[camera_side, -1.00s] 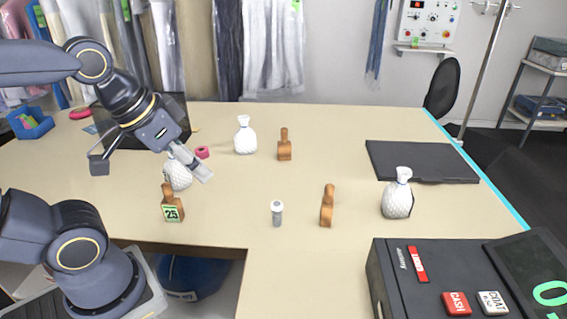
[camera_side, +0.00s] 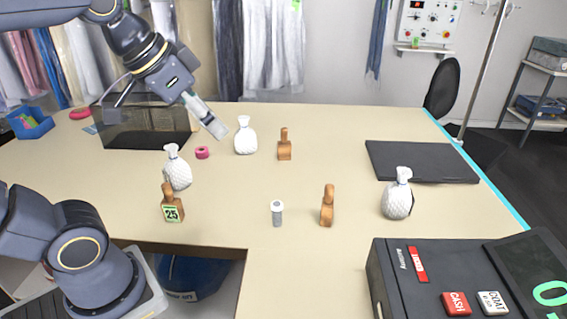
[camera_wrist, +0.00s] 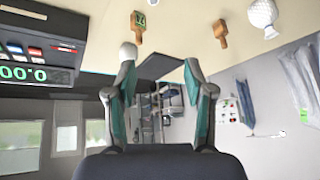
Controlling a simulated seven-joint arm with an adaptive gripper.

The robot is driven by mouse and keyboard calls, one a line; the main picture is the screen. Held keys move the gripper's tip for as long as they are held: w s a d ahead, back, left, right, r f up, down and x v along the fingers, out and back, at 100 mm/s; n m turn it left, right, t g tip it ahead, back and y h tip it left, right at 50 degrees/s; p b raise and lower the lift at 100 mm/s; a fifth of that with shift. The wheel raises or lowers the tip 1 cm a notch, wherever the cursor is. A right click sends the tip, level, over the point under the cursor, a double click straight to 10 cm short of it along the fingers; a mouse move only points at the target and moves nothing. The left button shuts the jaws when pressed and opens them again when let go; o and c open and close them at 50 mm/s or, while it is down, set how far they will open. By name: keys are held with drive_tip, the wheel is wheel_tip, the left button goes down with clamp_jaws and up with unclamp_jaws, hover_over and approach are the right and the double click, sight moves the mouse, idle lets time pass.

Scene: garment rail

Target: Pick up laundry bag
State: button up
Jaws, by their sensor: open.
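Three white, textured laundry bags with tied necks stand on the table in the side view: one at the left (camera_side: 177,170), one at the back middle (camera_side: 245,137) and one at the right (camera_side: 397,199). My gripper (camera_side: 213,127) is raised above the table, between the left and back bags in the picture, with its fingers pointing down and right. In the wrist view my gripper (camera_wrist: 160,72) is open, with nothing between its fingers. A white bag (camera_wrist: 262,13) shows at the top right there. A white round thing (camera_wrist: 128,50) is partly hidden by the left finger.
Several wooden-handled stamps (camera_side: 172,206) and a small bottle (camera_side: 277,213) stand on the table (camera_side: 330,132). A pink roll (camera_side: 202,153) lies by the left bag. A dark bin (camera_side: 147,128) stands back left, a black mat (camera_side: 420,162) back right, a cash register (camera_side: 440,265) front right.

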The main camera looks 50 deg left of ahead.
drive_tip(key=w+a+r, duration=0.4)
drive_tip(key=w+r, duration=0.2)
drive_tip(key=w, duration=0.3)
drive_tip(key=n+g+y, duration=0.1)
drive_tip(key=n+g, duration=0.1)
drive_tip(key=n, duration=0.2)
hover_over(243, 118)
drive_tip(key=s, duration=0.2)
wheel_tip(243, 118, down, 20)
drive_tip(key=shift+f, duration=0.15)
drive_tip(key=shift+d+x, duration=0.2)
drive_tip(key=shift+x, duration=2.9)
drive_tip(key=shift+c, duration=0.3)
